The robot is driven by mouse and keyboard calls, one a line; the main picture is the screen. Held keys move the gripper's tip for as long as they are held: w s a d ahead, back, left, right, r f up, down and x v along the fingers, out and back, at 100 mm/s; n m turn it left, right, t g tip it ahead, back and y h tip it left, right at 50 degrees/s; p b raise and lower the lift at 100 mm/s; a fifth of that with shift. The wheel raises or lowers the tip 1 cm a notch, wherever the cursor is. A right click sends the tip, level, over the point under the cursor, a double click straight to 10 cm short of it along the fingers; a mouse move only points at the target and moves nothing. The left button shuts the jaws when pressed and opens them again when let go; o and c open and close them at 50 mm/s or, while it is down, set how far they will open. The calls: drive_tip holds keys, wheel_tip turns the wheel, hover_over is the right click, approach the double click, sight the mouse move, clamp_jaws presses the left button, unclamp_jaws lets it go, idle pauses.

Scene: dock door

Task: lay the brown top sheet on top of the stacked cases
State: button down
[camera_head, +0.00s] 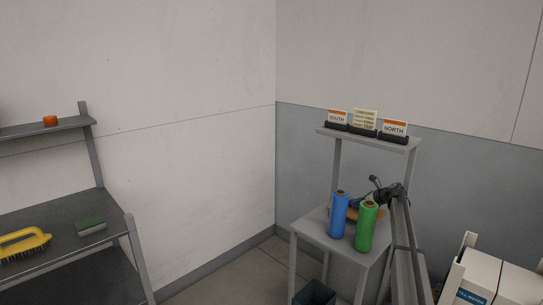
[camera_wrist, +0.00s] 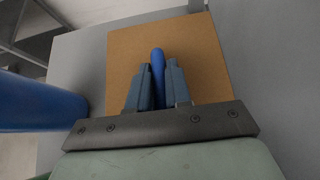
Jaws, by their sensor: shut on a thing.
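The brown top sheet (camera_wrist: 205,60) is a square flat sheet with a blue upright grip (camera_wrist: 158,58). My gripper (camera_wrist: 157,75) is shut on this blue grip, with one finger on each side of it. In the head view, a little of the brown sheet (camera_head: 352,212) shows at the small grey table (camera_head: 310,229), behind the rolls. I cannot tell whether it touches the tabletop. The cases (camera_head: 478,277) are white boxes at the lower right, one lettered "STILL WATER"; the frame edge cuts them off.
A blue roll (camera_head: 339,215) and a green roll (camera_head: 366,228) stand upright at the table's front, close to my arm. A shelf (camera_head: 360,137) above carries sign cards.

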wheel_tip(320, 180, up, 10)
drive_tip(key=shift+r, duration=0.15)
idle(0.3)
idle(0.4)
